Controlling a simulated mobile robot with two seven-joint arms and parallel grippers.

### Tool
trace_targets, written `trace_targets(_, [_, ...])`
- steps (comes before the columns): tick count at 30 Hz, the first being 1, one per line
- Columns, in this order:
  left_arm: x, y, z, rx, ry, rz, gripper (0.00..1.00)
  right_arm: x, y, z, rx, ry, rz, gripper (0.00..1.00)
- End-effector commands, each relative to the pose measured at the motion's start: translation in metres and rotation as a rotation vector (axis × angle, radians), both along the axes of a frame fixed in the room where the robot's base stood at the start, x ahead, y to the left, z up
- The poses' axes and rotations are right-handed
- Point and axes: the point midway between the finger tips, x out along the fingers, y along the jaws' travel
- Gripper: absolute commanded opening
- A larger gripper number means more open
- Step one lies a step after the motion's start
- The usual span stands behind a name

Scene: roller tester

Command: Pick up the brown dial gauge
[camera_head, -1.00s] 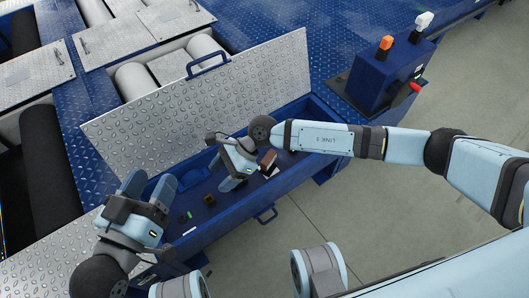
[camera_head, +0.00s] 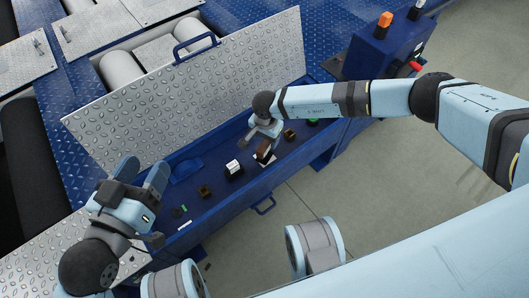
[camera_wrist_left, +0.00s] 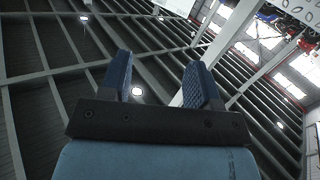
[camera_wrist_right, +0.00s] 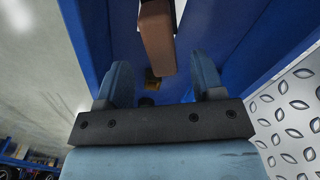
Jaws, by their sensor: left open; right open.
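The brown dial gauge (camera_head: 265,149) appears as a brown block above a pale base in the open blue trough of the tester. A brown block, which looks like the same gauge, shows in the right wrist view (camera_wrist_right: 157,38), ahead of the fingertips and roughly between their lines. My right gripper (camera_head: 262,135) is open and close to the gauge, partly overlapping it in the head view; whether they touch I cannot tell. My left gripper (camera_head: 144,166) is open and empty over the left end of the trough, its fingers pointing upward.
The trough also holds a white-and-black block (camera_head: 233,169), small brown blocks (camera_head: 204,190) (camera_head: 289,134) and a green item (camera_head: 312,122). A raised diamond-plate lid (camera_head: 190,95) stands behind it. A blue control box (camera_head: 383,50) is at upper right.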

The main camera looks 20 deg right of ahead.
Motion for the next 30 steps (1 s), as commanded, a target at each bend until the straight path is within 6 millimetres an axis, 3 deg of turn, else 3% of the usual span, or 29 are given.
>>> trace_targets(11, [0.014,0.008,-0.002,0.093,-0.160,0.006,0.57,-0.002,0.005,-0.050,0.000,0.001,0.000,0.62])
trace_targets(19, [0.017,0.010,0.007,0.105,-0.197,0.006,0.57,-0.002,0.005,-0.051,0.001,0.001,0.000,0.62])
trace_targets(27, [0.015,0.009,0.004,0.103,-0.186,0.007,0.57,-0.002,0.005,-0.051,0.001,0.001,0.000,0.00])
trace_targets(30, [0.015,0.009,0.004,0.103,-0.185,0.006,0.57,-0.002,0.005,-0.050,0.001,0.000,0.000,0.00])
